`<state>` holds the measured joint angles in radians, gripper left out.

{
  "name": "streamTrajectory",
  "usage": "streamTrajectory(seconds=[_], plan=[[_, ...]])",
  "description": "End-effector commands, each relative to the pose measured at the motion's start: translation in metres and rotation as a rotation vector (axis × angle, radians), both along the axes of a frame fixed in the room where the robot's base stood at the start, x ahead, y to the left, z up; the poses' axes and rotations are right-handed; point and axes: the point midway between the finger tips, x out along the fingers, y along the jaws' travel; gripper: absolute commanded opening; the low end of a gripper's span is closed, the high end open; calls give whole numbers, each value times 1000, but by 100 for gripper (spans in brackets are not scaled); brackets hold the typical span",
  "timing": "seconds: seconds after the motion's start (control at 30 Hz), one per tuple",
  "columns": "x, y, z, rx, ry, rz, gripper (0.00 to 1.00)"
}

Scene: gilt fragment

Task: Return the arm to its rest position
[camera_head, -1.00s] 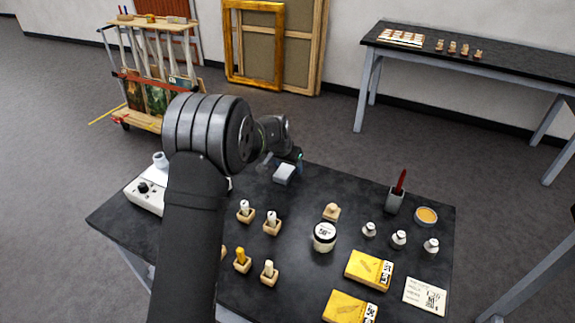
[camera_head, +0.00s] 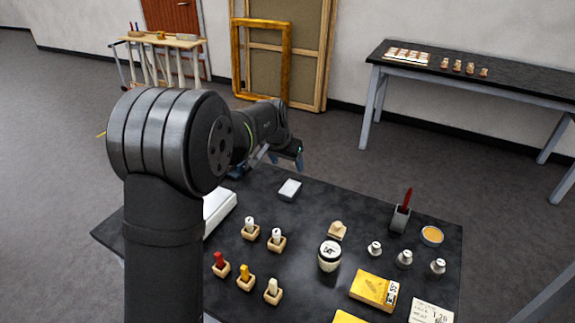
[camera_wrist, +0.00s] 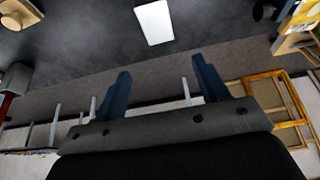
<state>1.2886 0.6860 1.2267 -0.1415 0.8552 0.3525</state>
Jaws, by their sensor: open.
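My arm rises at the left in the head view and bends over the far left of the black table (camera_head: 330,205). My gripper (camera_head: 286,162) hangs above the table's far edge. In the wrist view its two blue-grey fingers (camera_wrist: 160,80) stand wide apart with nothing between them. A small white block (camera_head: 290,189) lies on the table just below the gripper. It also shows in the wrist view (camera_wrist: 154,22), beyond the fingertips and apart from them.
Several wooden holders with small bottles, such as one with a red top (camera_head: 220,260), stand near my arm. A white-lidded jar (camera_head: 329,256), yellow boxes (camera_head: 375,290) and a dark cup with a red tool (camera_head: 401,215) are farther right. A white device (camera_head: 218,210) is partly hidden by my arm.

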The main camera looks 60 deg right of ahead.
Motion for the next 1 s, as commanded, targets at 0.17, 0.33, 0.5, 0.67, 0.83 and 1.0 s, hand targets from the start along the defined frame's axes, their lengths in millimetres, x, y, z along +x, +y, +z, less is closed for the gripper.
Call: streamTrajectory(seconds=[0.17, 0.33, 0.5, 0.67, 0.83, 1.0], plan=[[0, 0, 0, 0, 0, 0, 67], [0, -3, -7, 1, 0, 0, 67], [0, -12, -30, 3, 1, 0, 67], [0, -24, -60, 2, 1, 0, 67], [0, -37, -90, 2, 1, 1, 67], [0, -47, -117, 2, 1, 1, 67]])
